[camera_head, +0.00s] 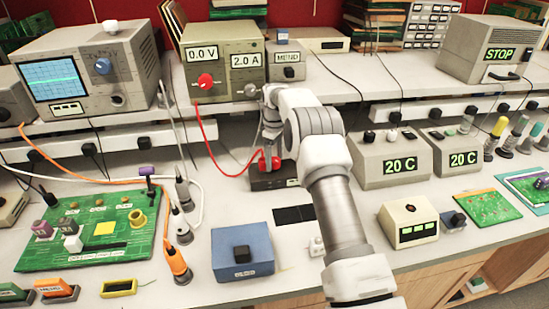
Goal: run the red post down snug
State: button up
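A red post (263,164) stands on a low dark box (275,182) with a white label, on the bench left of centre. A red lead (216,160) runs to it from the power supply (226,68), which has a red knob (205,81) and reads 0.0 V and 2.0 A. My gripper (270,150) points down over the red post, with its tips at or just above it. My arm and wrist hide part of the gripper, so I cannot tell whether the fingers are closed on the post. How far down the post sits is too small to see.
A blue box (242,252) with a black knob stands in front. A green circuit board (90,235) and upright probes (178,262) are at the left. Two grey 20 C units (392,160) and a beige box (408,222) are at the right. A shelf runs behind.

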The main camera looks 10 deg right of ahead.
notch_tip(320, 180, up, 17)
jog(key=p, duration=0.1)
jog(key=shift+r+p, duration=0.2)
jog(key=shift+p, duration=0.1)
dwell(0.5)
jog(key=n, duration=1.2)
send_near(274, 159)
notch_tip(274, 159, down, 9)
jog(key=shift+s+f, duration=0.1)
